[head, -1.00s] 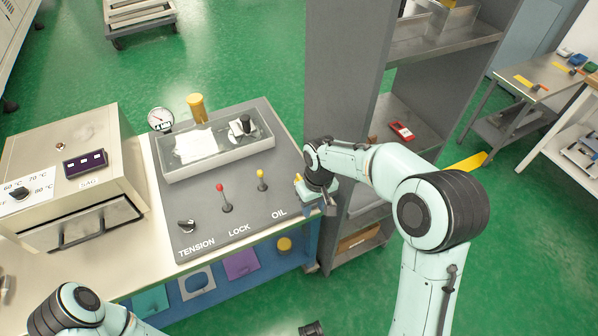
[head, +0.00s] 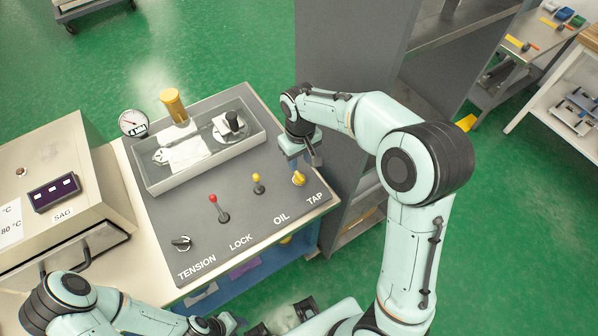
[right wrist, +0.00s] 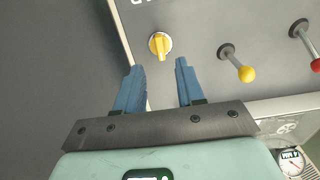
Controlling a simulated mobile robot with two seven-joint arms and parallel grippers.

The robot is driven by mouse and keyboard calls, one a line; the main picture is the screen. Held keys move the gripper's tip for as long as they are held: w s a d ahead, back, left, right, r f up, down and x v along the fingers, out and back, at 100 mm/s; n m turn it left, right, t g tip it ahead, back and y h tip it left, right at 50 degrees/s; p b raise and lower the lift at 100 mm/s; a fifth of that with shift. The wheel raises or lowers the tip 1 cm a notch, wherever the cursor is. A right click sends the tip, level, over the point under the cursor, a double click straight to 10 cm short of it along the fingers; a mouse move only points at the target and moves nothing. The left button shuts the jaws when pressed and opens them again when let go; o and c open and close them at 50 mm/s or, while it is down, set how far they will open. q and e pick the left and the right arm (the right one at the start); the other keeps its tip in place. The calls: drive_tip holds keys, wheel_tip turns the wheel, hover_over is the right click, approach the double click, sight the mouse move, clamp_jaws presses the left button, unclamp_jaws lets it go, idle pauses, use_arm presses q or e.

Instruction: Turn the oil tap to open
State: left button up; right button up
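The oil tap (head: 299,179) is a small yellow knob at the right end of the grey panel, by the printed words OIL TAP. In the right wrist view the tap (right wrist: 160,45) has a raised grip bar on a round base. My right gripper (head: 304,161) is just behind the tap in the head view. In the right wrist view its blue fingers (right wrist: 159,68) are apart and empty. The tap lies just beyond the tips, roughly in line with the gap, apart from both. My left arm runs along the bottom left of the head view; its fingers do not show.
A yellow-knobbed lever (head: 258,184), a red-knobbed lever (head: 220,208) and a black tension knob (head: 181,243) stand left of the tap. A clear-walled tray (head: 151,187) sits behind them. A tall grey cabinet (head: 345,75) rises close to the right.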

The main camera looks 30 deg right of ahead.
sight(299, 176)
drive_tip(key=f, duration=0.7)
drive_tip(key=shift+w+f, duration=0.2)
drive_tip(key=shift+f, duration=0.15)
clamp_jaws()
